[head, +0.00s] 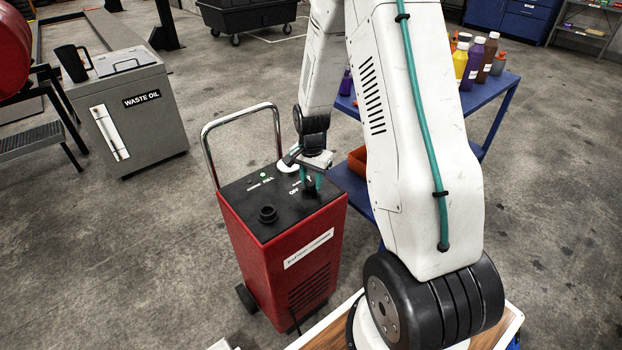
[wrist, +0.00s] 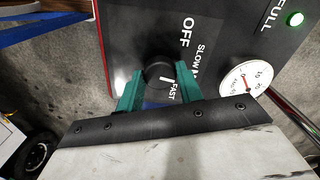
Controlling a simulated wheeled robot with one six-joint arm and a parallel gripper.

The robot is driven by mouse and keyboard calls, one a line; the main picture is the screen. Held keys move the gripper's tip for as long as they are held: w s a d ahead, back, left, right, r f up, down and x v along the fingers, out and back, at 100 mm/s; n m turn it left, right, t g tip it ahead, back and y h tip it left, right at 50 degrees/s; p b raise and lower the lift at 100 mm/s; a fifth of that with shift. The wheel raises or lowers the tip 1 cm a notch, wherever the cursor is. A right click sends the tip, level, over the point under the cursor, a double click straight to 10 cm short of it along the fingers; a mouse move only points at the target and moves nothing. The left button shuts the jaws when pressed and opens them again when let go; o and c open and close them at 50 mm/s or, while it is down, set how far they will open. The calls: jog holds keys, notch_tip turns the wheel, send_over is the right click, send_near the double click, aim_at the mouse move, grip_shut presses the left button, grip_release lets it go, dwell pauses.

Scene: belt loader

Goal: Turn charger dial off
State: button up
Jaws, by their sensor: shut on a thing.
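The red battery charger (head: 285,245) stands on the floor with a black top panel. Its black dial (wrist: 158,72) sits on that panel, with OFF, SLOW and FAST printed around it in the wrist view. A short white mark on the dial shows on the side near FAST. My gripper (wrist: 160,92) has teal fingers on both sides of the dial and is shut on it. In the head view my gripper (head: 310,182) reaches down to the panel and partly hides the dial.
A lit green lamp (wrist: 295,19) marked FULL and a round amps gauge (wrist: 245,78) are beside the dial. A chrome handle (head: 205,150) rises behind the charger. A blue table (head: 497,92) with bottles stands right; a grey waste oil bin (head: 150,120) stands left.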

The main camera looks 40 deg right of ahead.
aim_at(311, 181)
jog(key=n, duration=1.3)
jog(key=shift+n, duration=0.4)
dwell(0.4)
jog(key=o, duration=1)
jog(key=shift+r, duration=0.15)
notch_tip(311, 181, up, 8)
jog(key=shift+f, duration=0.2)
